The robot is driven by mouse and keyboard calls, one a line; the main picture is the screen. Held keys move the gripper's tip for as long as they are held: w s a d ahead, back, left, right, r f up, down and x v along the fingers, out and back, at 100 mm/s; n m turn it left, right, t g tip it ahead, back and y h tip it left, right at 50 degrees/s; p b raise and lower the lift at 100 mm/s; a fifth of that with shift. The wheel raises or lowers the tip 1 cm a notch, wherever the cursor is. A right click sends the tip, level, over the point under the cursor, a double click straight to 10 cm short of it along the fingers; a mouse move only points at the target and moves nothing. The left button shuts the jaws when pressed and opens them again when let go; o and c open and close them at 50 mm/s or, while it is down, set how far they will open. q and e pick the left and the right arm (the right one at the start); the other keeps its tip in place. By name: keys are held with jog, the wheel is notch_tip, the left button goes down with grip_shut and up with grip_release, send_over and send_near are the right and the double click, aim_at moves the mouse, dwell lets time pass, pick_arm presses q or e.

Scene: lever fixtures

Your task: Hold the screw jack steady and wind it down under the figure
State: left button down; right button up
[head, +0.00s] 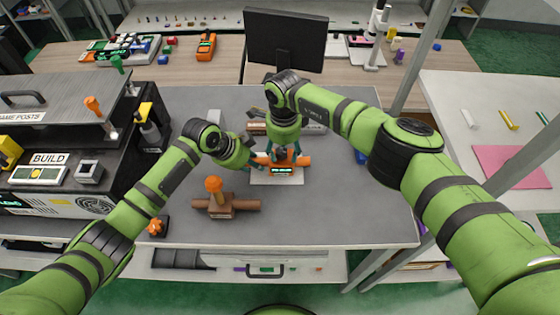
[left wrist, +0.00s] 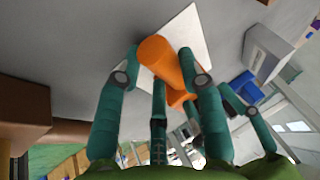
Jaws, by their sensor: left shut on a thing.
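The orange screw jack (head: 302,161) with a green-lit display lies on a white plate (head: 262,180) in the middle of the grey table. My left gripper (head: 254,161) is at its left end. My right gripper (head: 284,155) comes down from above onto the jack's middle. Its fingers hide the jack's top, and whether they are closed is unclear. I cannot make out a figure on the jack.
A brown block with an orange-topped peg and side bars (head: 222,204) stands in front left. A brown cylinder (head: 256,128) lies behind my right gripper. A black machine (head: 75,150) borders the left. The table's right front is clear.

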pick_arm(q)
jog(key=shift+f, duration=0.1)
pick_arm(e)
jog(key=shift+s+a+f, duration=0.2)
jog(key=shift+s, duration=0.05)
jog(key=shift+r, duration=0.25)
jog(key=shift+w+r, duration=0.15)
jog(key=shift+r, duration=2.3)
jog(key=shift+r, duration=0.2)
notch_tip(320, 180, up, 12)
jog(key=shift+f, duration=0.15)
pick_arm(q)
jog(key=shift+f, duration=0.1)
jog(key=c, duration=0.7)
grip_release()
jog(key=shift+w, duration=0.1)
